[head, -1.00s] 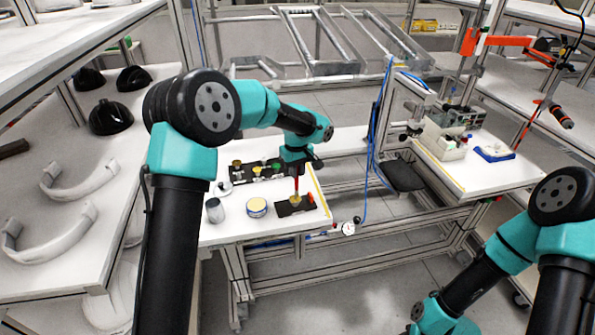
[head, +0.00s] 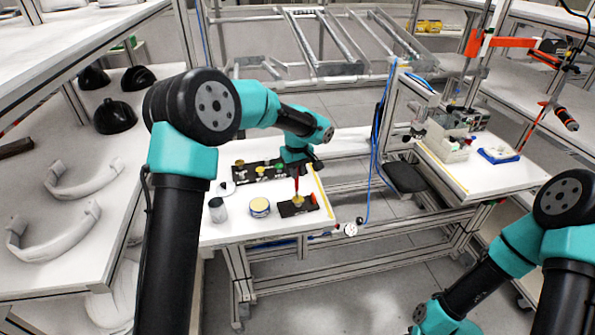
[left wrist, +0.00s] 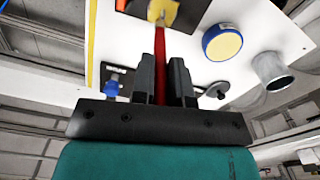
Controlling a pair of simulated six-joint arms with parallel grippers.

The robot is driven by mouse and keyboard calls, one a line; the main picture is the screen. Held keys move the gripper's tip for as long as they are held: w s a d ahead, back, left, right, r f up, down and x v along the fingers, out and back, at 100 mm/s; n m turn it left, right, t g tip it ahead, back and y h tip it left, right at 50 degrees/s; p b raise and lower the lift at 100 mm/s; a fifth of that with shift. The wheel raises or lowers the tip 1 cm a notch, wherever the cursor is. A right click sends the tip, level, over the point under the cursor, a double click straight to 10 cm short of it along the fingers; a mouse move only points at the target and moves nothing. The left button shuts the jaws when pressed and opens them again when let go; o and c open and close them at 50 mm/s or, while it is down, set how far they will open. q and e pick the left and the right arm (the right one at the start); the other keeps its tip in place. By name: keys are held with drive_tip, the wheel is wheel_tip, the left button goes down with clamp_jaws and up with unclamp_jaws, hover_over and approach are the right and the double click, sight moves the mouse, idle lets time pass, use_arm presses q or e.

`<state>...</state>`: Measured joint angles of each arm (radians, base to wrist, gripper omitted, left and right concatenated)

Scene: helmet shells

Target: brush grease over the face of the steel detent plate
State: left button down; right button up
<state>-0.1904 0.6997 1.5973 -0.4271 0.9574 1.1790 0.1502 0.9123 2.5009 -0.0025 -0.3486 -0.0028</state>
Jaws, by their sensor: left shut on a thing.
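My left gripper (head: 297,170) is shut on a red-handled brush (left wrist: 160,62) and points down over the worktable. The brush hangs upright between the jaws, and its red handle also shows in the head view (head: 296,184). Its lower end is at a small yellowish plate (left wrist: 168,8), which appears to be the detent plate and sits on a black base (head: 287,210). I cannot tell whether the bristles touch it. A blue tin with a pale yellow top (head: 260,206) stands left of the base; it also shows in the left wrist view (left wrist: 222,42). My right gripper is out of view.
A metal cup (head: 217,211) stands left of the tin. A black rack with coloured knobs (head: 262,171) lies behind. White table surface is free in front of the tin.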

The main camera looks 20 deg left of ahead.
use_arm(q)
drive_tip(key=shift+s+a, duration=0.25)
drive_tip(key=shift+s, duration=0.25)
idle(0.3)
drive_tip(key=shift+s+f, duration=0.1)
drive_tip(key=shift+s, duration=0.25)
idle(0.6)
drive_tip(key=shift+s+d, duration=0.25)
drive_tip(key=shift+d, duration=0.05)
drive_tip(key=shift+d, duration=0.65)
idle(0.8)
drive_tip(key=shift+r, duration=0.3)
wheel_tip(320, 180, up, 7)
drive_tip(key=shift+f, duration=0.15)
idle(0.8)
